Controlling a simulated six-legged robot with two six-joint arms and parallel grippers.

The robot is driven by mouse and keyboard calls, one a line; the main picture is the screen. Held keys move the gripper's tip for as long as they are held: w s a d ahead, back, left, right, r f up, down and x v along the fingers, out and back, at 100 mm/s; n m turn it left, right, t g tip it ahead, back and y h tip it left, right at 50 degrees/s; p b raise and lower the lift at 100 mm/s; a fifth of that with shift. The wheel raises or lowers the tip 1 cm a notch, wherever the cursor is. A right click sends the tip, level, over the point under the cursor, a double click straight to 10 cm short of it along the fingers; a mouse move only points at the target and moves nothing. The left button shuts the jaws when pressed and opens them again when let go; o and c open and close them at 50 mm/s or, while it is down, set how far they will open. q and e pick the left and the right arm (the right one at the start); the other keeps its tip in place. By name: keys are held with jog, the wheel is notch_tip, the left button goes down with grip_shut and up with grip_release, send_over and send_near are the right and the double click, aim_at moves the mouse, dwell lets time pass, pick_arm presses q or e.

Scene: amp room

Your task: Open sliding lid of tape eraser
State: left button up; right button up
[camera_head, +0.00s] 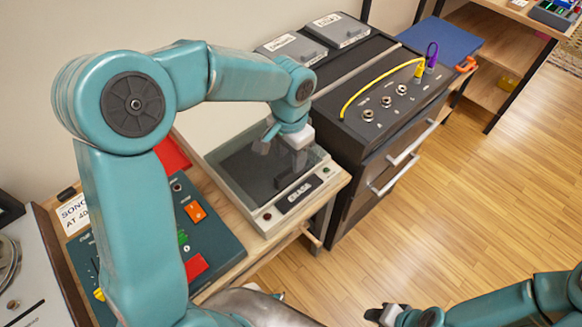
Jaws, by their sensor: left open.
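The tape eraser (224,152) is a pale shallow box on the wooden bench, with a small label and buttons along its front edge. Its dark, see-through sliding lid (240,172) covers the top and looks closed. A dark grey upright shape, perhaps the lid's handle, shows under the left gripper, partly hidden by it. My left gripper (281,143) is open above the lid's right part, its fingers spread to either side of that shape. I cannot tell whether it touches. My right gripper (387,314) is low at the bottom edge, away from the eraser; its jaws are unclear.
A teal control panel (222,235) with red, orange and green switches lies left of the eraser. A dark cabinet (345,150) with a yellow cable (375,84), jacks and drawer handles stands close on the right. Wooden floor (450,200) is open beyond it.

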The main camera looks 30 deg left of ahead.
aim_at(290, 169)
pick_arm(q)
jog(key=f, duration=0.5)
jog(key=shift+a+f, duration=0.1)
jog(key=shift+a, duration=0.1)
jog(key=shift+f, duration=0.35)
jog(key=shift+d+f, duration=0.15)
jog(key=shift+f, duration=0.1)
grip_shut()
